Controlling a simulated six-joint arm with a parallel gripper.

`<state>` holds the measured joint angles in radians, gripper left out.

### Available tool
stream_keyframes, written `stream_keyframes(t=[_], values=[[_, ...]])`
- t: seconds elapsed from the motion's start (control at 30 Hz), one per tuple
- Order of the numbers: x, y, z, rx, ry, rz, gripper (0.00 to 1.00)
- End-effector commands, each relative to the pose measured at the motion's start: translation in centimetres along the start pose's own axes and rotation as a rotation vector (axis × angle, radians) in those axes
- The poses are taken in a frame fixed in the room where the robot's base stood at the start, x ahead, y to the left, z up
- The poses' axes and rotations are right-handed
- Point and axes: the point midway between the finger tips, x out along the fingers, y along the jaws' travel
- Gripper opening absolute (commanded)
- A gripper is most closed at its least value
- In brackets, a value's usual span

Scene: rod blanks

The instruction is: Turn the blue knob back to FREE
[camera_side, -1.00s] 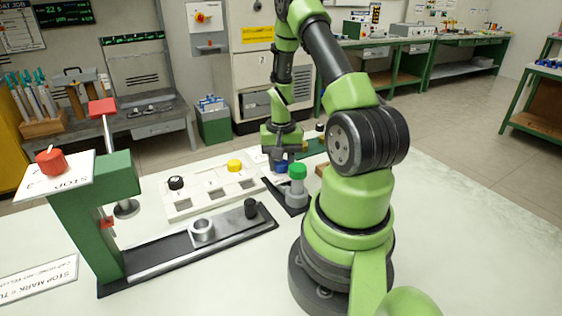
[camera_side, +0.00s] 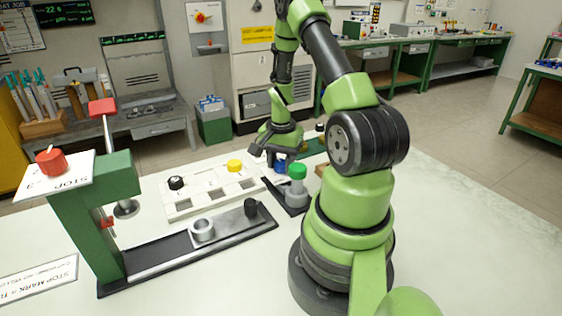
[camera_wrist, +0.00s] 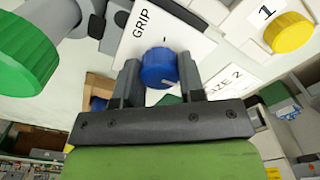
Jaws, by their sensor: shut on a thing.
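The blue knob (camera_wrist: 158,68) sits on a white panel beside the printed word GRIP (camera_wrist: 141,24) in the wrist view. A pale line shows on the knob near its lower right edge, and a short dark tick is printed on the panel just above it. My gripper (camera_wrist: 158,74) is shut on the knob, one finger on each side. In the side view the blue knob (camera_side: 280,166) is partly hidden behind my gripper (camera_side: 272,158). The word FREE cannot be read in either view.
A green-capped post (camera_side: 297,172) stands close to the knob; its cap (camera_wrist: 25,55) looms large at left in the wrist view. A white tray (camera_side: 205,197) has black and yellow knobs. A green stand (camera_side: 95,215) with a rail is at left.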

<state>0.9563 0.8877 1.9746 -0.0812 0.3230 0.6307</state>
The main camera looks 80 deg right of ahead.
Motion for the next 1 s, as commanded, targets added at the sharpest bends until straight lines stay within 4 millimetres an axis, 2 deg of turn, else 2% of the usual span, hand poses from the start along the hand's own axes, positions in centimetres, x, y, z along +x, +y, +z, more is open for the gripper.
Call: stream_keyframes(t=[0.27,0.3,0.4,0.67,0.77,1.0], values=[[-0.1,0.0,0.0,0.001,0.0,0.0,0.13],[-0.1,0.0,0.0,0.001,0.0,0.0,0.41],[-0.1,0.0,0.0,0.0,0.0,0.0,0.62],[-0.1,0.0,0.0,-0.001,0.0,0.0,0.62],[-0.6,-0.1,-0.1,-0.002,0.002,-0.002,0.62],[-4.7,-0.1,-0.1,-0.002,0.006,-0.005,0.62]])
